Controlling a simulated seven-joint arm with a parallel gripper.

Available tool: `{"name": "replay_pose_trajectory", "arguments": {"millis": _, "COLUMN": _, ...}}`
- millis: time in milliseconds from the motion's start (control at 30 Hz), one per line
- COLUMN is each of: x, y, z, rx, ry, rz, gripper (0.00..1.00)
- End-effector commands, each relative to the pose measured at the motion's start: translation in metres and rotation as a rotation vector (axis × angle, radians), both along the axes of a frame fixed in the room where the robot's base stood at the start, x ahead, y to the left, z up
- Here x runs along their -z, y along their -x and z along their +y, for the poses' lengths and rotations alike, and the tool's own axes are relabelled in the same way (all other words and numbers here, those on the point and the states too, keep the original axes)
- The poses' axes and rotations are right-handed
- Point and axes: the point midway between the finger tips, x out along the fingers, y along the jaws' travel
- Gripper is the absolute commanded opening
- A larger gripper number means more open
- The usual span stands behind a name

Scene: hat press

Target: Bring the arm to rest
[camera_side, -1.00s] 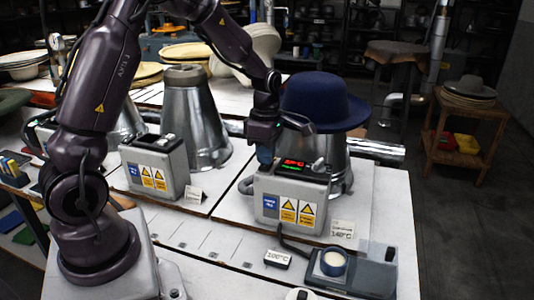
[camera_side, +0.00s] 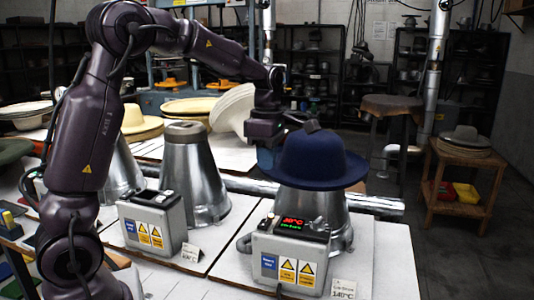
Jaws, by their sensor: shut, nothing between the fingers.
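My gripper (camera_side: 268,158) hangs from my dark purple arm, just left of the blue hat's crown. It points down and its fingers are shut with nothing between them. Its fingertips are partly hidden by the hat's brim. The blue felt hat (camera_side: 315,157) sits level on a metal cone-shaped press (camera_side: 335,205) at the right. I cannot tell from this view whether the gripper touches the hat.
A control box (camera_side: 291,247) with a lit red display stands before the hat. A second metal cone (camera_side: 187,165) and grey box (camera_side: 153,218) stand left. Pale hats (camera_side: 235,110) lie behind. A wooden stand (camera_side: 455,185) is at right; the floor between is open.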

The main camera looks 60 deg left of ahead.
Motion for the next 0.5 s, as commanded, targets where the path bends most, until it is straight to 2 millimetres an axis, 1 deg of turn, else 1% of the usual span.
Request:
{"name": "replay_pose_trajectory", "arguments": {"millis": 33, "x": -0.0056, "y": -0.0009, "z": 0.0005, "rx": 0.001, "ry": -0.001, "rz": -0.002, "gripper": 0.0}}
{"name": "replay_pose_trajectory", "arguments": {"millis": 167, "x": -0.0128, "y": -0.0012, "z": 0.001, "rx": 0.001, "ry": 0.0, "rz": 0.0, "gripper": 0.0}}
{"name": "replay_pose_trajectory", "arguments": {"millis": 500, "x": -0.0137, "y": -0.0011, "z": 0.0011, "rx": 0.0, "ry": 0.001, "rz": 0.001, "gripper": 0.0}}
